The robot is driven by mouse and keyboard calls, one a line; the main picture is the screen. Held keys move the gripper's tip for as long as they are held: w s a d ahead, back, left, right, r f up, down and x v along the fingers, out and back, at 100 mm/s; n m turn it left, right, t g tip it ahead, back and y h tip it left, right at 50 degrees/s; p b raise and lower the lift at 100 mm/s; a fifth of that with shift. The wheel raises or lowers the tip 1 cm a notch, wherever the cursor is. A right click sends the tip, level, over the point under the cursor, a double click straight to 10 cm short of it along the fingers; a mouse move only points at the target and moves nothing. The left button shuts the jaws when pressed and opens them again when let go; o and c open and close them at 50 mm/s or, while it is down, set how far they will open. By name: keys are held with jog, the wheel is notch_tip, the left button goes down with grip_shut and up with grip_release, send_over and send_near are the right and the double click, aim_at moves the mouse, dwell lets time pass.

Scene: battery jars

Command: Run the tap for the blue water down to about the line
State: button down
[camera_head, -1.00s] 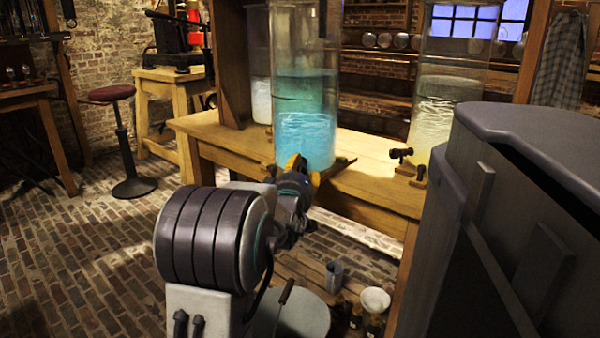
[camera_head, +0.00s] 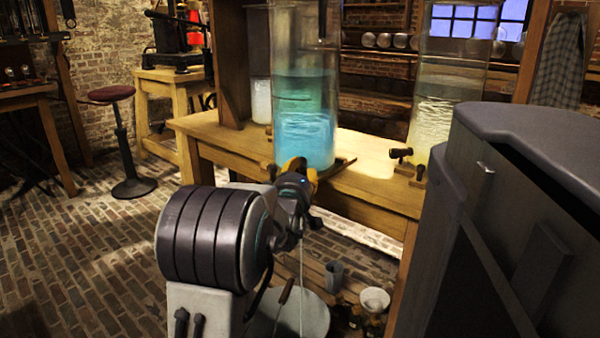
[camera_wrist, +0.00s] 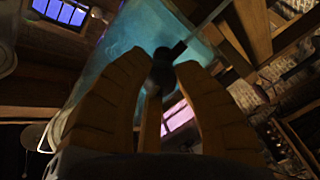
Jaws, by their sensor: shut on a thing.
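The tall glass jar (camera_head: 297,40) on the bench holds blue water (camera_head: 305,125), its surface well above the jar's middle. A thin dark line (camera_head: 290,97) seems to cross the jar below the surface. My gripper (camera_head: 301,172), with yellow fingers, is at the jar's foot. In the wrist view my gripper (camera_wrist: 160,72) is shut on the dark tap (camera_wrist: 164,68), whose handle is turned slantwise. A thin pale stream (camera_head: 301,270) falls below the gripper, in front of a round grey vessel (camera_head: 312,318). My arm hides most of the tap in the head view.
The wooden bench (camera_head: 375,185) carries another jar (camera_head: 445,75) of pale liquid with its own dark tap (camera_head: 402,154) on the right. A small mug (camera_head: 334,273) and a white bowl (camera_head: 375,299) stand low under the bench. A stool (camera_head: 125,140) is at left.

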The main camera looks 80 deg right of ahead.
jog(key=shift+w+n, duration=0.1)
jog(key=shift+n, duration=1.8)
jog(key=c, duration=0.9)
grip_release()
jog(key=a, duration=1.2)
jog(key=shift+w+f, duration=0.2)
jog(key=shift+f, duration=0.1)
